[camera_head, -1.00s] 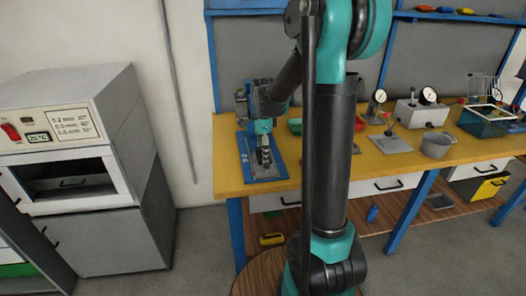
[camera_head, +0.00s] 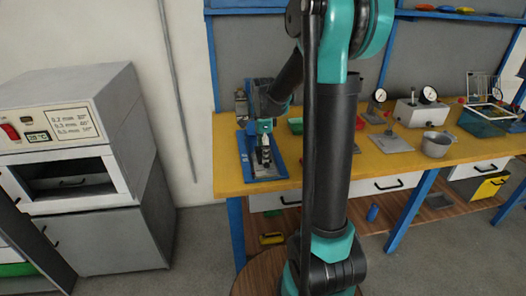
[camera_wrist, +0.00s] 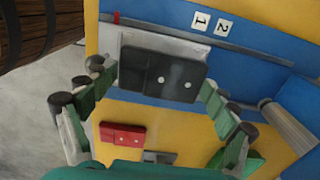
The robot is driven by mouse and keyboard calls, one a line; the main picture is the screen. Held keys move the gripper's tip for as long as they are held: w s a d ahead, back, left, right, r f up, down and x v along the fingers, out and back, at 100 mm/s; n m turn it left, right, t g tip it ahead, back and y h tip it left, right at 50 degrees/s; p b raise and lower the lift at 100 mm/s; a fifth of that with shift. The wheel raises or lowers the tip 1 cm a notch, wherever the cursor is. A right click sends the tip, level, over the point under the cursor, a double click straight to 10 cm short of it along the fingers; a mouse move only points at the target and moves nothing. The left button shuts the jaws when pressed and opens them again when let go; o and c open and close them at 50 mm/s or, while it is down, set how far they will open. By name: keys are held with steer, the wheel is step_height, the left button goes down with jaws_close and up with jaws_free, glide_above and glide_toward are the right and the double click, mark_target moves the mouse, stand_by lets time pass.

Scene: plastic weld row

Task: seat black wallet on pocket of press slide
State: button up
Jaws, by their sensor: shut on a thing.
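The black wallet (camera_wrist: 178,82) is a dark flat piece with two pale dots, in the wrist view between the two fingers. My gripper (camera_wrist: 160,80) is shut on it, with one finger at each end. Behind the wallet a light grey plate (camera_wrist: 140,40), apparently part of the press slide, lies on the blue base. The wallet overlaps this plate, hiding most of it and any pocket; I cannot tell whether they touch. In the head view my gripper (camera_head: 264,157) points down over the blue base (camera_head: 247,163), and the wallet is too small to make out.
Labels 1 and 2 (camera_wrist: 211,23) sit by a grey rail on the blue base. A red piece (camera_wrist: 122,133) lies on the yellow bench (camera_head: 228,178).

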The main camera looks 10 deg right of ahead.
steer(key=shift+o, duration=0.2)
steer(key=shift+s+f, duration=0.1)
steer(key=shift+s, duration=0.25)
steer(key=shift+s+f, duration=0.1)
steer(key=shift+f, duration=0.15)
steer(key=c, duration=0.6)
steer(key=shift+o, duration=0.5)
steer(key=shift+f, duration=0.15)
steer(key=shift+o, duration=0.4)
steer(key=shift+s+f, duration=0.1)
steer(key=shift+f, duration=0.3)
steer(key=shift+f, duration=0.35)
steer(key=o, duration=1.3)
steer(key=shift+o, duration=0.2)
step_height(320, 180, up, 12)
steer(key=shift+w+r, duration=0.2)
steer(key=shift+w, duration=0.2)
